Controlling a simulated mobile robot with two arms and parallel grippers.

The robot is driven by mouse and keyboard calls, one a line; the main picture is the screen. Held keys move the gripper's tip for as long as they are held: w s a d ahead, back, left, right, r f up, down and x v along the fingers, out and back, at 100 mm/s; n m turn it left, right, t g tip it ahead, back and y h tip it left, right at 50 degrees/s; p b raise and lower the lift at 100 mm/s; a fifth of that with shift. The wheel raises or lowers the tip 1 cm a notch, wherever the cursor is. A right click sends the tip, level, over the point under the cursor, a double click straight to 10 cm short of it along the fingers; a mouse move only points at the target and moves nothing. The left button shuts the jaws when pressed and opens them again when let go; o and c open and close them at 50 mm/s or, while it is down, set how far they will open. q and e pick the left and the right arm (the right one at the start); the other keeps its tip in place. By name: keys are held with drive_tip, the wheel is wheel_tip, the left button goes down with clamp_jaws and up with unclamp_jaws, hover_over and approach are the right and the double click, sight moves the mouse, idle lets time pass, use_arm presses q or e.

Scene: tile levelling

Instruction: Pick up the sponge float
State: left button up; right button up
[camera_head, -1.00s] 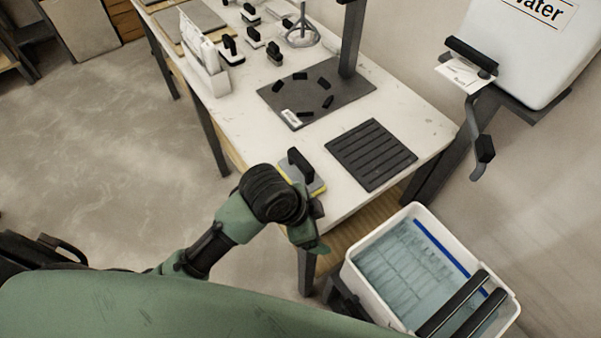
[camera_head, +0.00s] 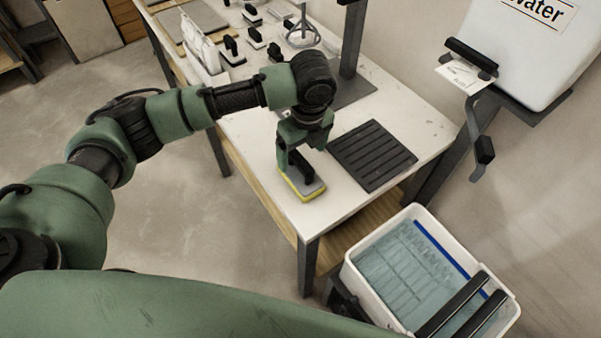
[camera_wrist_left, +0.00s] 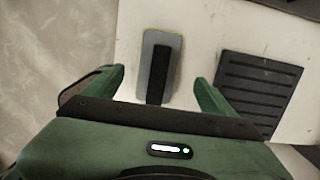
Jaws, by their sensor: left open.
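The sponge float (camera_head: 302,184) lies at the front edge of the white table. It has a yellow sponge edge, a grey plate and a black handle on top. My left gripper (camera_head: 297,163) is above it, pointing down, and partly hides the handle in the head view. In the left wrist view the float (camera_wrist_left: 172,58) lies ahead of my open left gripper (camera_wrist_left: 160,82), with its black handle lined up between the two fingers. I cannot tell whether the fingers touch it. My right gripper does not show.
A black ribbed mat (camera_head: 372,155) lies right of the float. A white bin of water (camera_head: 352,275) stands below the table's right end. Several black-handled tools, including one float (camera_head: 232,55), stand farther back. A white water tank (camera_head: 530,50) is at the upper right.

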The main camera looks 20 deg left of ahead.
use_arm(q)
drive_tip(key=f, duration=0.4)
drive_tip(key=f+p, duration=0.1)
drive_tip(key=f, duration=0.1)
drive_tip(key=shift+w+a, duration=0.1)
drive_tip(key=shift+a, duration=0.2)
drive_tip(key=c, duration=1.7)
